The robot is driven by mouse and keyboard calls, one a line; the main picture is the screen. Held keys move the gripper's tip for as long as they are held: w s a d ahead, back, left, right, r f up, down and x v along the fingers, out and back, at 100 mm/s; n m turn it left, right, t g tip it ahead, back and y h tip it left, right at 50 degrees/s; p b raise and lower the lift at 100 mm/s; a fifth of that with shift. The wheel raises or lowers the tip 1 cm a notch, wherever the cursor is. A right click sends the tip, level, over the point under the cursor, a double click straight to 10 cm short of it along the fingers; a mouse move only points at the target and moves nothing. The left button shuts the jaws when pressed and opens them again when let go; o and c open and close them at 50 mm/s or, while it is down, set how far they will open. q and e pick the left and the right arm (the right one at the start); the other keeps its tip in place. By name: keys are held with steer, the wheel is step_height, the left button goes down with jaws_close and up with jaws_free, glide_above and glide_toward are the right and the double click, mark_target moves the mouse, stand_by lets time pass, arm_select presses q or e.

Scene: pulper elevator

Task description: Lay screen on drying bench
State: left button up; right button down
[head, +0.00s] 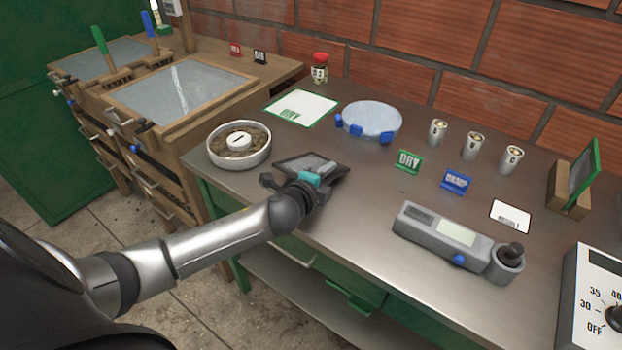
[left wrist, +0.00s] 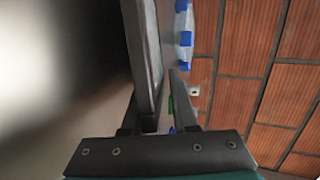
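A dark, flat framed screen (head: 297,162) lies at the near left edge of the grey metal bench. My left gripper (head: 318,178) is at its near right side and covers part of it. In the left wrist view my left gripper (left wrist: 158,115) has its fingers apart. A dark rim (left wrist: 148,55), apparently the screen's, runs between them, with a gap to the right finger. I cannot tell whether the left finger touches it. A green-bordered white panel (head: 302,106) lies farther back on the metal bench. Which surface is the drying bench is not clear. My right gripper is out of view.
A round bowl of beans (head: 239,146) stands close left of the screen. A pale disc with blue tabs (head: 372,120), green DRY sign (head: 408,162), blue DAMP sign (head: 457,182) and grey meter (head: 455,240) stand right. Wooden mesh-topped racks (head: 180,89) stand left.

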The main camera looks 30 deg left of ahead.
arm_select(q)
steer(key=shift+o, duration=0.2)
steer(key=shift+s+r, duration=0.1)
steer(key=shift+s, duration=0.1)
steer(key=p+v, duration=0.4)
steer(key=v, duration=0.3)
steer(key=shift+s+r+p, duration=0.1)
steer(key=shift+s+p, duration=0.2)
steer(key=shift+p, duration=0.05)
step_height(320, 180, up, 7)
steer(key=s+p, duration=0.2)
steer(key=p, duration=0.5)
steer(key=shift+s+p, duration=0.35)
steer(key=shift+s, duration=0.05)
